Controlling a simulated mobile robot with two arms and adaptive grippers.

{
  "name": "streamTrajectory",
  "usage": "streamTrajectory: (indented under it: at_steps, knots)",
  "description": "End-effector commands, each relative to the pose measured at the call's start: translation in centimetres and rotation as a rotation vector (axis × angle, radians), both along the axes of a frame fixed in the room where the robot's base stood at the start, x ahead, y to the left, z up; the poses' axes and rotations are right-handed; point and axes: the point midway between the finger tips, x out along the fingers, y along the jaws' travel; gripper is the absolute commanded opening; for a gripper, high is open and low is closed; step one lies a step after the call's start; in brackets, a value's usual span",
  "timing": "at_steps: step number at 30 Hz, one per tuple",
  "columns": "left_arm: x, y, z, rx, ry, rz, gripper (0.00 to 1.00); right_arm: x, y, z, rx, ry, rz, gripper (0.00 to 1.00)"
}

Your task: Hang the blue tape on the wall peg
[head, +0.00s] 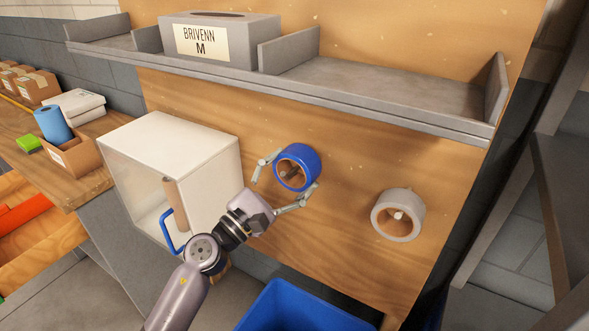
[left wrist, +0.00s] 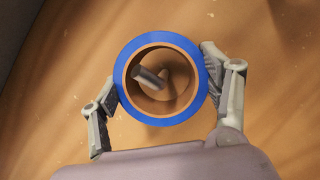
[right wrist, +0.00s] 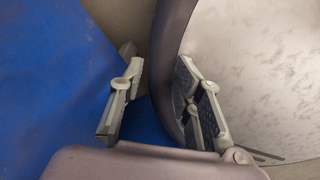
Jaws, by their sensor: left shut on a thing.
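The blue tape (head: 311,160) is a roll with a brown core, in front of the wooden wall panel (head: 345,235). My left gripper (head: 285,181) is shut on it, with one finger on each side of its outer rim. The left wrist view also shows the tape (left wrist: 128,56) between the fingers. The wall peg (left wrist: 150,77) shows through the tape's hole, off to the left of its centre, and its tip appears inside the ring. How deep it reaches is hard to tell. My right gripper (right wrist: 160,100) shows only in its own wrist view, with its fingers apart.
A grey roll (head: 415,217) hangs on another peg to the right. A grey shelf (head: 385,85) with a BRIVENN box (head: 225,38) runs above. A white open box (head: 180,135) stands at left, and a blue bin (head: 300,310) is below. The panel between the rolls is clear.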

Motion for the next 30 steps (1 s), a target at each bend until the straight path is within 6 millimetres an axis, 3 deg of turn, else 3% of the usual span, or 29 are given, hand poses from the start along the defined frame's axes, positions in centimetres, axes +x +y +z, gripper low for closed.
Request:
streamTrajectory:
  at_steps: [30]
  knots:
    - [0.0, 0.0, -2.0, 0.000, -0.002, 0.001, 0.37, 0.2, 0.3, -2.3, 0.003, -0.001, -0.005, 0.30]
